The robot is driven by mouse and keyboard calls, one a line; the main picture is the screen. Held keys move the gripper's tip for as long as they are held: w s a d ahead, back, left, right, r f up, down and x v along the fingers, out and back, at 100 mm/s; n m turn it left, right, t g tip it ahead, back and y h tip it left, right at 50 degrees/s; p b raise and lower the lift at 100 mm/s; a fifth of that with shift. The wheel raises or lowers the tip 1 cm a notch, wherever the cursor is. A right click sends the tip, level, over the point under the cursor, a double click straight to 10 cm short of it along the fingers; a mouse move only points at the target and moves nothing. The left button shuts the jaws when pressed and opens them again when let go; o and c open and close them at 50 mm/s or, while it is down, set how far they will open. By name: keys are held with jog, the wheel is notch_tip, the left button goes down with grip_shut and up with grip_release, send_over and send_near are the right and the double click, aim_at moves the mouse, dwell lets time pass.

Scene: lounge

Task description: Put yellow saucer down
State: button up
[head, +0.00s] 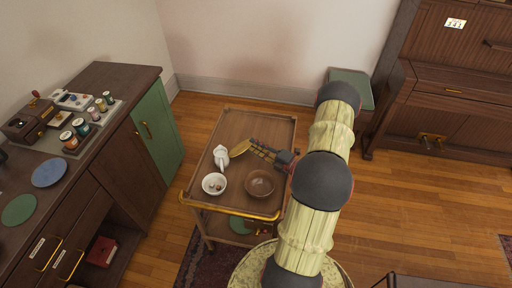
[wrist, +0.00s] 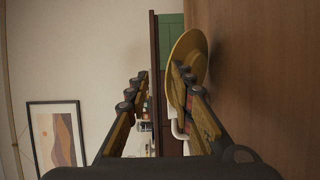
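The yellow saucer (head: 240,148) is on or just above the top of the wooden trolley (head: 262,124), beside a white jug. In the wrist view the saucer (wrist: 188,55) shows nearly edge-on, close to the brown trolley surface; whether it rests flat cannot be told. My gripper (head: 258,149) reaches in from the right, low over the trolley. In the wrist view its fingers (wrist: 157,85) stand apart with a clear gap between them. The right finger overlaps the near part of the saucer and hides some of it.
On the trolley stand the white jug (head: 221,157), a white bowl (head: 214,185) with small things inside and a brown bowl (head: 260,183). The trolley's far end is clear. A cabinet (head: 122,82) stands left, a piano (head: 450,90) right.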

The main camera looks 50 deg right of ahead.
jog(key=s+p, duration=0.2)
jog(key=s, duration=1)
jog(key=shift+d+r+p, duration=0.2)
jog(key=shift+d+p, duration=0.1)
jog(key=shift+p, duration=0.05)
jog(key=w+a+r+n+g+y, duration=0.5)
jog(key=a+r+n, duration=0.2)
jog(key=a+n, duration=0.3)
jog(key=w+a+r+n+g+y, duration=0.45)
jog(key=a+r+n, duration=0.35)
jog(key=a+n, duration=0.25)
jog(key=s+a+r+n+g+h, duration=0.3)
jog(key=s+a+r+n+g, duration=0.15)
jog(key=a+n, duration=0.4)
jog(key=s+a+r+n+g+h, duration=0.25)
jog(key=a+r+n, duration=0.35)
jog(key=n, duration=0.4)
jog(key=s+a+r+n+t+h, duration=0.4)
jog(key=r+n, duration=0.4)
jog(key=n, duration=0.6)
jog(key=shift+s+a+h, duration=0.2)
jog(key=shift+s+h, duration=0.3)
jog(key=shift+s, duration=0.05)
